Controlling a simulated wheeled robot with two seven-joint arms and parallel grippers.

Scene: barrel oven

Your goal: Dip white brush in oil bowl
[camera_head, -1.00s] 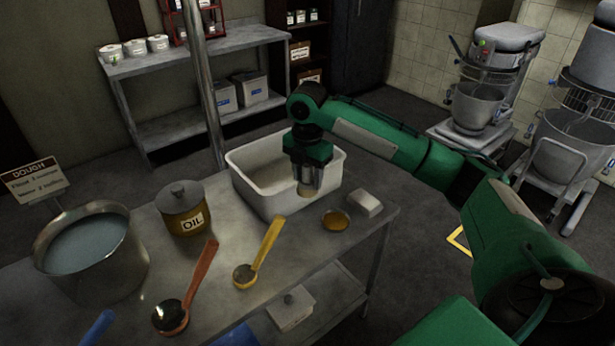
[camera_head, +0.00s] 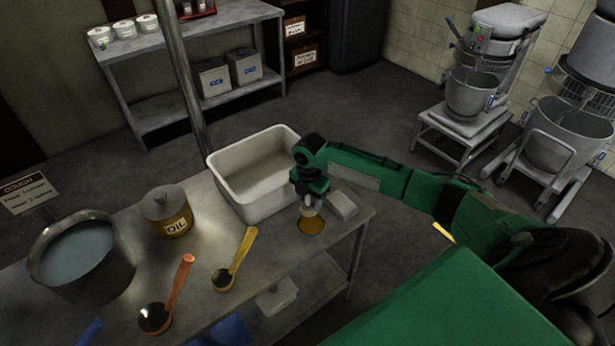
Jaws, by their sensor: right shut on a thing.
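My right gripper (camera_head: 309,199) points down at the right end of the metal table and is shut on the white brush. Only a pale lower part of the brush (camera_head: 309,211) shows below the fingers; the rest is hidden by the gripper. The small amber oil bowl (camera_head: 312,228) stands on the table just under the brush. The brush tip overlaps the bowl's far rim in the picture; I cannot tell whether it touches the oil. My left gripper is out of view.
A white tub (camera_head: 229,192) stands behind and left of the gripper. A white block (camera_head: 342,206) lies right of the bowl. An oil can (camera_head: 168,212), a yellow ladle (camera_head: 242,250), a red ladle (camera_head: 180,279) and a large pot (camera_head: 118,272) are further left on the table.

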